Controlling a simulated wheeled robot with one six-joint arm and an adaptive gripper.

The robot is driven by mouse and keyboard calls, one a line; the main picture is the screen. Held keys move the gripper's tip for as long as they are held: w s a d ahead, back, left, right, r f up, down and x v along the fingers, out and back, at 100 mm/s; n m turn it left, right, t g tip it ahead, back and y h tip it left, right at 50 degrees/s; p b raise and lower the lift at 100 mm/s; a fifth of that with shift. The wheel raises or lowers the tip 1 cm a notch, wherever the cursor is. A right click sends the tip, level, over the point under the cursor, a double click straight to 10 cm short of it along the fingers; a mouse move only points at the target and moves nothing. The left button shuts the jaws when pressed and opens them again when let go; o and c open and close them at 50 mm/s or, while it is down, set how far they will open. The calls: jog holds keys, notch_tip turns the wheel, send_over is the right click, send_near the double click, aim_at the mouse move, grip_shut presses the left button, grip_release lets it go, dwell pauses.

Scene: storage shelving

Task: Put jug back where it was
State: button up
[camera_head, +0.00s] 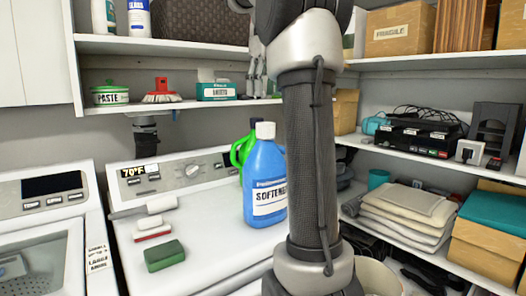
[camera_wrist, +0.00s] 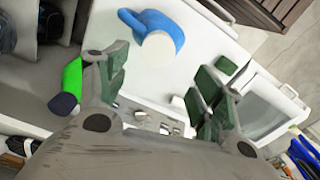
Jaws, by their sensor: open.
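A blue jug (camera_head: 265,177) with a white cap and a "SOFTENER" label stands upright on the white machine top. It also shows from above in the wrist view (camera_wrist: 172,30). A green jug (camera_head: 238,152) stands behind it, partly hidden; its green side shows at the left in the wrist view (camera_wrist: 72,74). My gripper (camera_head: 257,80) hangs above and behind the blue jug, near the shelf edge, partly hidden by my arm. In the wrist view my gripper (camera_wrist: 157,78) is open, with nothing between its fingers and the blue jug beyond them.
A green sponge (camera_head: 165,255) and a brush (camera_head: 152,235) lie on the machine top, left of the blue jug. A low shelf (camera_head: 190,104) holds a paste pot, a red-handled brush and a teal box. Side shelves (camera_head: 400,155) carry towels, boxes and electronics. The machine's front middle is clear.

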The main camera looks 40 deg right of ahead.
jog(key=s+a+f+t, duration=0.1)
jog(key=s+a+f, duration=0.4)
jog(key=f, duration=0.3)
jog(key=s+a+f+m+t, duration=0.1)
jog(key=s+a+f+t, duration=0.1)
jog(key=s+a+f, duration=0.3)
jog(key=s+a+f+m+t, duration=0.1)
jog(key=s+a+f, duration=0.4)
jog(key=f, duration=0.6)
jog(key=shift+s+a+f, duration=0.15)
jog(key=shift+s+a, duration=0.1)
jog(key=shift+s, duration=0.75)
